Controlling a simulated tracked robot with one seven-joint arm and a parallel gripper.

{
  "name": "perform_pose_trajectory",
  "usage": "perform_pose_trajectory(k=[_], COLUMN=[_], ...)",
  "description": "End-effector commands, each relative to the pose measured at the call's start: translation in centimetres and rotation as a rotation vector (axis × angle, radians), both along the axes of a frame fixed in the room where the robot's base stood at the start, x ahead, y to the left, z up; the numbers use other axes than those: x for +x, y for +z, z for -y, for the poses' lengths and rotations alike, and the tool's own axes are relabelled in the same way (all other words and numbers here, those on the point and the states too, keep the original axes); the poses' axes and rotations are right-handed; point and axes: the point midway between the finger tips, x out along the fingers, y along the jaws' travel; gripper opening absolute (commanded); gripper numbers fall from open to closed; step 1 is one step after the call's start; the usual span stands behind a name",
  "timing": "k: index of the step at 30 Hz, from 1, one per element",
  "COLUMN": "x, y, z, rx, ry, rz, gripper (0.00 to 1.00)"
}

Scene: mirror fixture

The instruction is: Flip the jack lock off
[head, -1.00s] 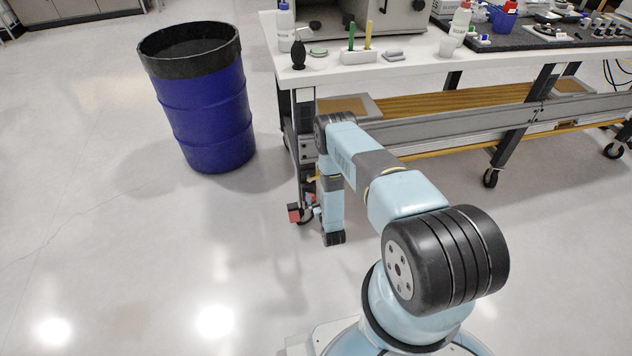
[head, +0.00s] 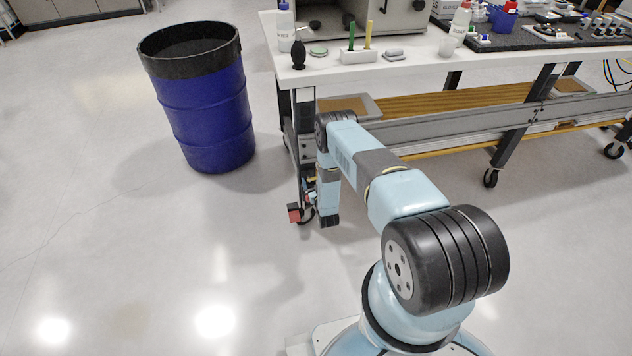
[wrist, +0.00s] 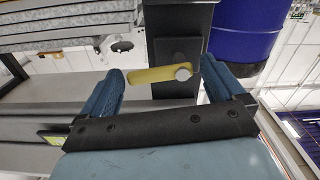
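The jack lock (wrist: 160,75) is a yellow lever with a round silver pivot at its right end. It sits on a dark plate on the black table leg (wrist: 177,25) in the wrist view. My gripper (wrist: 163,84) has its two blue fingers wide apart, one on each side of the lever. The fingers hold nothing, and the lever appears a little beyond them; whether either finger touches it I cannot tell. In the head view my gripper is mostly hidden at the near table leg (head: 304,115), and the lever cannot be made out.
A blue barrel (head: 210,115) stands left of the white-topped workbench (head: 420,65), and also shows in the wrist view (wrist: 245,30). A red block-like part (head: 294,212) is low by the near leg. Bench rails lie to the right.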

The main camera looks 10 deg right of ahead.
Motion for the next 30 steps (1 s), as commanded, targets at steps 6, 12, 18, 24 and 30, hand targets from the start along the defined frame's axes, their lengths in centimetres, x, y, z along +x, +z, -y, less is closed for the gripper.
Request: perform_pose_trajectory(k=[6,12,18,24,30], x=[-0.02,-0.03,-0.04,-0.03,-0.04], y=[0.0,0.0,-0.06,-0.33,-0.41], z=[0.05,0.05,0.1,0.21,0.16], rx=[0.0,0.0,0.015,0.128,0.161], ry=[-0.001,-0.001,-0.001,-0.003,-0.001], rz=[0.0,0.0,0.0,0.0,-0.001], gripper=[0.74,0.55,0.46,0.46,0.46])
